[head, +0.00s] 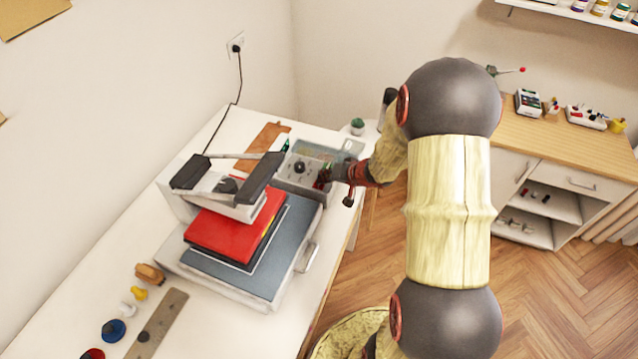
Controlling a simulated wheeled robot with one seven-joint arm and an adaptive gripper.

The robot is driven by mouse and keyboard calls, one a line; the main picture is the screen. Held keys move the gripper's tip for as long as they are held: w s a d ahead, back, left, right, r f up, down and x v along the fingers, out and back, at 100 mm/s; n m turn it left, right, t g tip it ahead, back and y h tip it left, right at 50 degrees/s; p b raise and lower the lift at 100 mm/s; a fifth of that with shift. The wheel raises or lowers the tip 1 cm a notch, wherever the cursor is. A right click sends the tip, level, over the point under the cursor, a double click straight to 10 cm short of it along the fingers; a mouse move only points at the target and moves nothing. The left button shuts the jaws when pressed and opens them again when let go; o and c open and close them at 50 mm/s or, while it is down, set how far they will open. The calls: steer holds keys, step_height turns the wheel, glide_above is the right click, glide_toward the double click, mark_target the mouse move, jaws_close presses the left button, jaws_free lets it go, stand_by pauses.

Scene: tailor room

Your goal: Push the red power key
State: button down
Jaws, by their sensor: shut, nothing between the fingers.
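A heat press (240,245) with a red upper plate and a grey base stands on the white table. Its control box (293,178) has a pale top with a dark knob and sits at the right rear of the press. A small red patch (318,186), which looks like the red power key, shows at the right end of the box, partly hidden by my gripper. My gripper (327,177) is shut and empty, with its tips right at that red patch. I cannot tell whether they touch it.
The press's raised handle and arms (228,180) stand left of the control box. Spools and a metal ruler (158,325) lie at the front left. A wooden counter (560,140) stands at the right.

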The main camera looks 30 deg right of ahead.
stand_by(0.5)
steer(key=shift+r+p, duration=0.45)
steer(key=shift+p, duration=0.6)
step_height(320, 180, up, 6)
steer(key=p, duration=0.8)
